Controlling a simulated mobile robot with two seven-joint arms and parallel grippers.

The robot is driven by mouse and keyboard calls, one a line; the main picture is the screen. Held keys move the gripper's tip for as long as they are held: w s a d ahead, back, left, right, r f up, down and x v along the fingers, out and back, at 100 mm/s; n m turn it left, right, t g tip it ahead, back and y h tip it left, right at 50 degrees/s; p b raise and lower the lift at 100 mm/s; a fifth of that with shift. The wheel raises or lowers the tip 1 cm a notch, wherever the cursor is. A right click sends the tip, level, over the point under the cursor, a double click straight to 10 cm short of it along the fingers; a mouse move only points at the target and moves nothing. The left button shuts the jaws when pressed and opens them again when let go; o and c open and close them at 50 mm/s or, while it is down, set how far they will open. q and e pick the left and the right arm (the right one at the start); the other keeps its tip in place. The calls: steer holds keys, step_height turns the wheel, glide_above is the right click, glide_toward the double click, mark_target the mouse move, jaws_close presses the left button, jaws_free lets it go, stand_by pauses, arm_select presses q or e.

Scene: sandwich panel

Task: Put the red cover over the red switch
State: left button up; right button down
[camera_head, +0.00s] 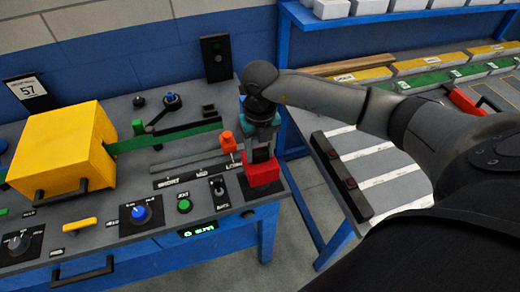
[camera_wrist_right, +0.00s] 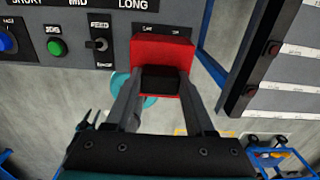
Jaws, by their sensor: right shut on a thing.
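The red cover (camera_head: 262,174) is at the right front corner of the grey panel. It is a red block shape with a dark recess or dark part facing my gripper; it also shows in the right wrist view (camera_wrist_right: 162,50). My right gripper (camera_head: 262,153) reaches down to it from above. In the right wrist view, its two fingers (camera_wrist_right: 162,84) stand on either side of the dark part and are shut on the cover. I cannot make out the red switch apart from the cover. My left gripper is not in view.
An orange-red lever (camera_head: 227,142) stands just left of the cover. A toggle switch (camera_head: 219,190), a green button (camera_head: 184,205) and a blue knob (camera_head: 141,214) lie further left. A yellow box (camera_head: 62,150) is at the left. A blue-framed rack stands to the right.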

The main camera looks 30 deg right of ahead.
mark_target(260, 163)
stand_by(0.4)
steer(key=shift+f+b, duration=0.7)
steer(key=shift+f, duration=0.15)
steer(key=shift+f, duration=0.15)
steer(key=shift+f+b, duration=1.3)
steer(key=shift+f, duration=0.25)
steer(key=shift+c, duration=0.9)
jaws_free()
steer(key=shift+r, duration=0.15)
